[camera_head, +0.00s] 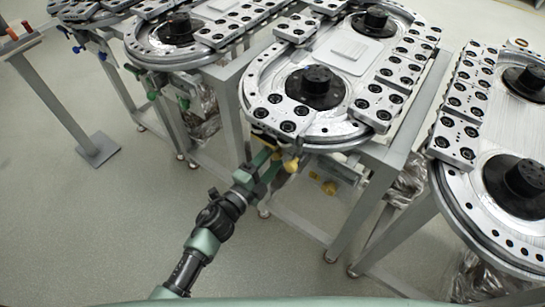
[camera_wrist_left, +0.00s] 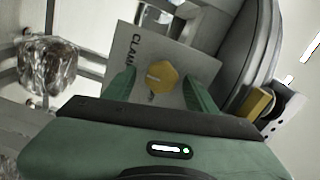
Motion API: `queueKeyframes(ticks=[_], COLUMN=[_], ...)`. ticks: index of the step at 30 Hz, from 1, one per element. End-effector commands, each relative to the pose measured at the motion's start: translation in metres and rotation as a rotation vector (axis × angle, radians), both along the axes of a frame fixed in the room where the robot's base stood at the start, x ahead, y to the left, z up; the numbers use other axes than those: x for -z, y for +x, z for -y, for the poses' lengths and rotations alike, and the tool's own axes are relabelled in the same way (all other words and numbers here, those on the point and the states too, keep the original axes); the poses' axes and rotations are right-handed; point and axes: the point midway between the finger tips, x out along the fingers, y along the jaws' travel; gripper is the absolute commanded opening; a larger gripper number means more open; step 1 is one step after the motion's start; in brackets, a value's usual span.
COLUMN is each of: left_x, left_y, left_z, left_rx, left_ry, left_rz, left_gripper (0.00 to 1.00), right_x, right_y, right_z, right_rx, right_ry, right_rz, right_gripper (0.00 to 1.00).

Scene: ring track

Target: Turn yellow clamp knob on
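The yellow clamp knob (camera_wrist_left: 161,77) is a faceted yellow knob with a pale line across its face. It sits on a grey plate (camera_wrist_left: 190,62) lettered "CLAM…", the rest of the word being hidden. My left gripper (camera_wrist_left: 160,92) is open, with its green fingers on either side of the knob and a visible gap to each. In the head view my left gripper (camera_head: 272,165) is at the front edge of the middle ring track (camera_head: 345,140), below its rim. Yellow parts (camera_head: 290,165) show close to it there; I cannot tell which is the knob. My right gripper is not in view.
Another yellow part (camera_wrist_left: 257,105) sits under the track rim at the right of the wrist view. A further yellow part (camera_head: 329,187) hangs on the middle stand. Similar tracks stand left (camera_head: 150,58) and right (camera_head: 450,205).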

Motion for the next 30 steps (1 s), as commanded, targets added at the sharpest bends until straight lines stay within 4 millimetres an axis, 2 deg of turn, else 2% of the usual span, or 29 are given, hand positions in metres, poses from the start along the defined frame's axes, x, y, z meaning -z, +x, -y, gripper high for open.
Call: queueKeyframes(ticks=[8,21,30], left_x=[0.0,0.001,0.0], left_y=[-0.004,-0.057,-0.063], left_z=[-0.004,-0.042,-0.046], left_rx=[-0.001,0.0,0.0], left_ry=[-0.001,0.0,-0.001], left_rz=[-0.001,-0.001,0.001], left_gripper=[0.57,0.57,0.57], right_x=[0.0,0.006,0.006], right_y=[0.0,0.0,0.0], right_z=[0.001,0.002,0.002], right_rx=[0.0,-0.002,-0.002], right_ry=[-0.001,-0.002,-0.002], right_rz=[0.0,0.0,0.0], right_gripper=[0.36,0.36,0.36])
